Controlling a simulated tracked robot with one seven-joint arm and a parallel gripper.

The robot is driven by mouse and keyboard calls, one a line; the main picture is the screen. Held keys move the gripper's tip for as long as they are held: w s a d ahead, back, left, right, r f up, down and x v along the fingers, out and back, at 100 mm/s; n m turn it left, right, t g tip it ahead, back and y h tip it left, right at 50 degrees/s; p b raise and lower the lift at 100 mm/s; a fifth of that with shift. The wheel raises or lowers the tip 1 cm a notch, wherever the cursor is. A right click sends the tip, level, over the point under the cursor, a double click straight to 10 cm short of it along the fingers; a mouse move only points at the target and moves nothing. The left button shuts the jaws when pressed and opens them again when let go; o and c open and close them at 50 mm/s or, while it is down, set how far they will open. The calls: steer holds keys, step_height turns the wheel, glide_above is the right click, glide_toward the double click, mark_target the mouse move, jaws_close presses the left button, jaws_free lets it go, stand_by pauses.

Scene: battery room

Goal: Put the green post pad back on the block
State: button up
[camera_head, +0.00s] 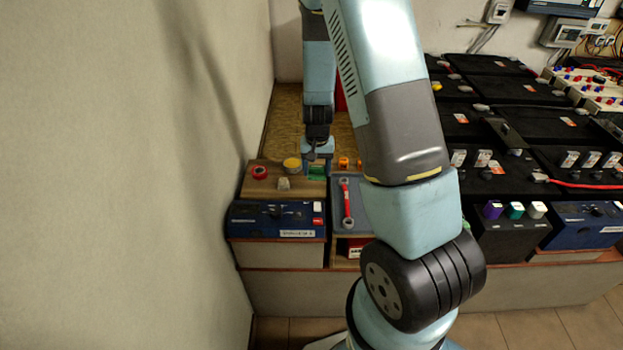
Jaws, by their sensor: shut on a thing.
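My gripper (317,162) points down over the right end of a wooden board (258,185) and is shut on a small green thing (317,171), which looks like the green post pad. It shows low between the fingers, at about the height of the board top; I cannot tell whether it touches the board. A blue battery block (277,219) stands in front of the board, with small coloured marks near its right end. A dark block (512,234) at the right has a purple, a green and a white piece on top. I cannot tell which block is meant.
On the board are a red ring (260,172), a yellow round piece (292,164) and a small pale piece (284,184). A red wrench (347,202) lies on a grey mat to the right. A bare wall (130,180) is close on the left. My arm hides the middle.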

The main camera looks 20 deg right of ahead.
glide_above(311, 185)
step_height(311, 185, down, 5)
steer(key=shift+r, duration=0.15)
steer(key=shift+f, duration=1.45)
steer(key=shift+f, duration=0.1)
steer(key=o, duration=1.1)
